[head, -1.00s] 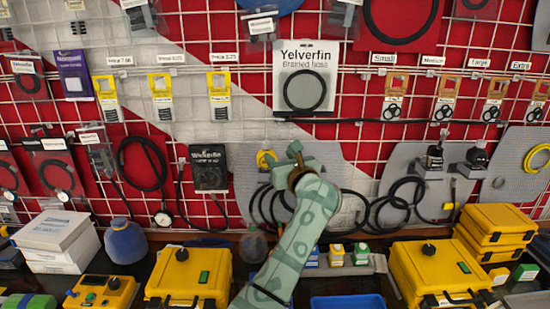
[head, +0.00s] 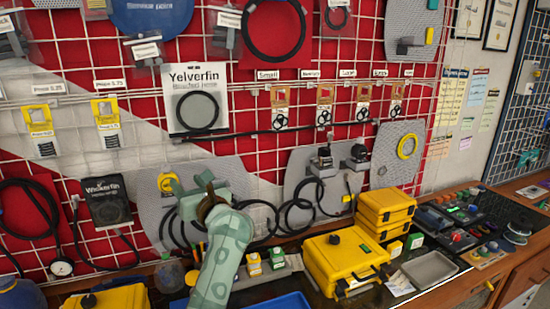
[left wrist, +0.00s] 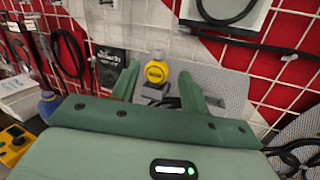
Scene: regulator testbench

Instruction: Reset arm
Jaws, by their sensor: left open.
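My left arm rises from the bottom of the head view, with its green gripper (head: 200,188) in front of the grey panel with black hoses. In the left wrist view the two green fingers (left wrist: 160,88) stand apart, and the gap between them holds nothing that I can see gripped. A yellow round gauge (left wrist: 157,72) shows beyond the fingers, mounted on the grey panel. It also shows in the head view (head: 166,183), just left of the gripper. My right gripper is not in view.
Yellow cases (head: 345,262) stand on the bench to the right of my arm, with a stack of smaller ones (head: 386,210) behind. A grey tray (head: 430,271) lies farther right. The red wall grid carries hoses and packages, including the Yelverfin package (head: 196,78).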

